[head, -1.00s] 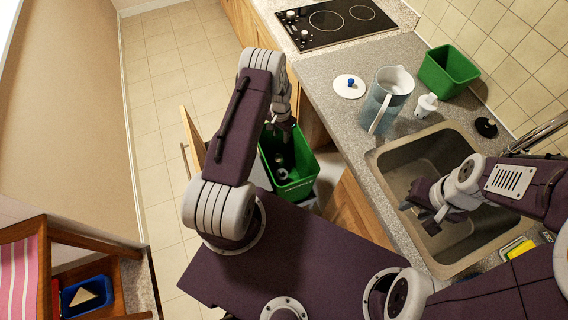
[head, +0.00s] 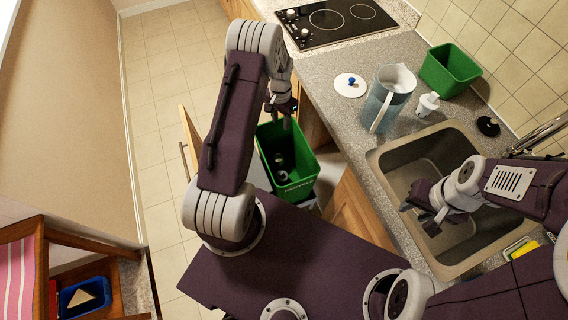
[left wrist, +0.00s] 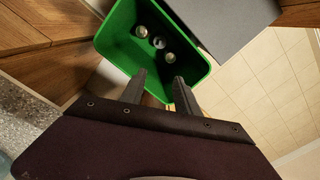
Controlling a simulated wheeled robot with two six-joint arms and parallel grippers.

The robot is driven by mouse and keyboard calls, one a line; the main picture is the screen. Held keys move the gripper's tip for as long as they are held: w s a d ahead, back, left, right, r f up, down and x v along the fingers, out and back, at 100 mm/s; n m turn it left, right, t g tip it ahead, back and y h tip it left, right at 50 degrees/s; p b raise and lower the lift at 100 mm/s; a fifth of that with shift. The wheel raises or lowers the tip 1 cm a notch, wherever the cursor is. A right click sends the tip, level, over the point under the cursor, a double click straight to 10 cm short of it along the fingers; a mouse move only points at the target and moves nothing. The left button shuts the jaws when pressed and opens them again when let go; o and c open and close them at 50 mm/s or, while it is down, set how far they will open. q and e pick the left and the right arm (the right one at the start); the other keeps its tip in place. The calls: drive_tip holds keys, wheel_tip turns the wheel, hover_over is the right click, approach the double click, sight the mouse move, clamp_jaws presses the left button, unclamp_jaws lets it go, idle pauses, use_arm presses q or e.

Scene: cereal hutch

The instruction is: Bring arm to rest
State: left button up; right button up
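My left gripper (head: 283,118) is above the far rim of a green bin (head: 302,178) in the head view. In the left wrist view its two fingers (left wrist: 160,80) stand apart with nothing between them, over the same bin (left wrist: 115,22). Several small round grey items (left wrist: 159,43) lie in the bin. My right gripper (head: 420,218) hangs over the sink (head: 455,248). I see nothing in it, but its fingertips are too small to tell open from shut.
On the counter stand a pitcher (head: 388,98), a white lid with a blue knob (head: 350,85), a white cartridge (head: 427,104) and a green container (head: 449,69). An open cabinet door (head: 190,143) stands left of the bin. The tiled floor (head: 170,60) is clear.

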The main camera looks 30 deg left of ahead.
idle(0.3)
use_arm(q)
drive_tip(key=w+d+r+m+t, duration=0.1)
drive_tip(key=w+d+r+t, duration=0.2)
drive_tip(key=r, duration=0.6)
drive_tip(key=s+d+r, duration=0.5)
drive_tip(key=d+r, duration=0.1)
drive_tip(key=r, duration=0.2)
drive_tip(key=s+d+f+n+g, duration=0.1)
drive_tip(key=s+d+n, duration=0.1)
drive_tip(key=s, duration=1.4)
drive_tip(key=shift+s+f+n+g, duration=0.25)
drive_tip(key=shift+n+g, duration=0.15)
drive_tip(key=shift+n, duration=0.3)
